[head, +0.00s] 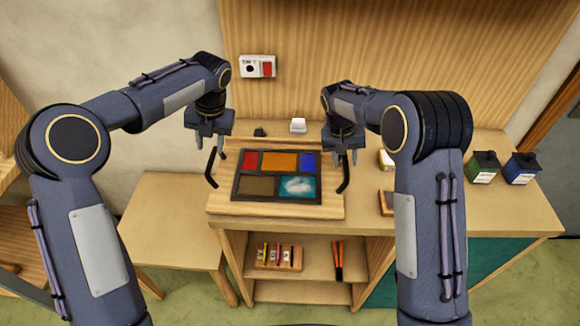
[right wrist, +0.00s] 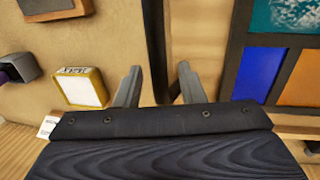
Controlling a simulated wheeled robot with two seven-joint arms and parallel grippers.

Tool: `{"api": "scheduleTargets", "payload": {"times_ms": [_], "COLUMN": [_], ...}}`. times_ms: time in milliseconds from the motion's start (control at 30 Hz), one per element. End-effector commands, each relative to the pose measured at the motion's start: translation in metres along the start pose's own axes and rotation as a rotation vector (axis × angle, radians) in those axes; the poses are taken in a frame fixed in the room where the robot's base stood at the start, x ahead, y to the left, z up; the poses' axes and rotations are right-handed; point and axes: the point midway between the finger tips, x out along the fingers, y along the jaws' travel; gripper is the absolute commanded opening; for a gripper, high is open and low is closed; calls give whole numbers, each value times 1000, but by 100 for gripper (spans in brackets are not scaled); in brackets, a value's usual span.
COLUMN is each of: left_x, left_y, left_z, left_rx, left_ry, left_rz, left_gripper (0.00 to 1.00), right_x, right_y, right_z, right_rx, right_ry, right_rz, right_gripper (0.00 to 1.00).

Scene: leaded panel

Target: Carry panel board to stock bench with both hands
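The panel board (head: 225,204) is a flat wooden board on the workbench. It carries a dark-leaded panel (head: 277,176) with red, orange, blue, brown and teal panes. A black handle stands at each side: the left handle (head: 210,168) and the right handle (head: 344,174). My left gripper (head: 209,146) is open above the left handle. My right gripper (head: 346,155) is open at the right handle. In the right wrist view the right fingers (right wrist: 157,88) stand on either side of the handle (right wrist: 154,40), not closed on it. A lower, bare bench (head: 168,208), possibly the stock bench, stands at left.
A yellow-edged white block (head: 387,160) and a small wooden tray (head: 386,203) lie right of the board. Green (head: 483,168) and blue (head: 522,168) containers stand farther right. The wall is close behind.

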Motion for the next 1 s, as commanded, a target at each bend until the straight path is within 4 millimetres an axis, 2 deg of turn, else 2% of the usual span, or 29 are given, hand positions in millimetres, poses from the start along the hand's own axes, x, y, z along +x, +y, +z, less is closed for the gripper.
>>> {"api": "scheduleTargets", "payload": {"times_ms": [33, 200, 367, 467, 800, 1000], "left_x": [-10, -30, -36, -36, -36, -35], "left_y": [-1, 0, 0, 0, 0, 0], "left_z": [0, 0, 0, 0, 0, 0], "left_rx": [0, 0, 2, 2, 1, 1], "left_ry": [-3, -2, 0, 1, 1, 1], "left_rz": [-1, -1, 0, 0, 0, 0], "left_gripper": [36, 36, 36, 36, 36, 36], "right_x": [0, 0, -7, -22, -93, -116], "right_y": [0, 0, 0, 0, 0, 0], "right_z": [0, 0, -1, -1, -1, 0], "right_rx": [0, 0, 0, 0, 0, -1], "right_ry": [0, 0, 3, 5, 4, 1], "right_rz": [0, 0, -1, -2, -2, -1], "right_gripper": [36, 36, 36, 36, 36, 36]}}
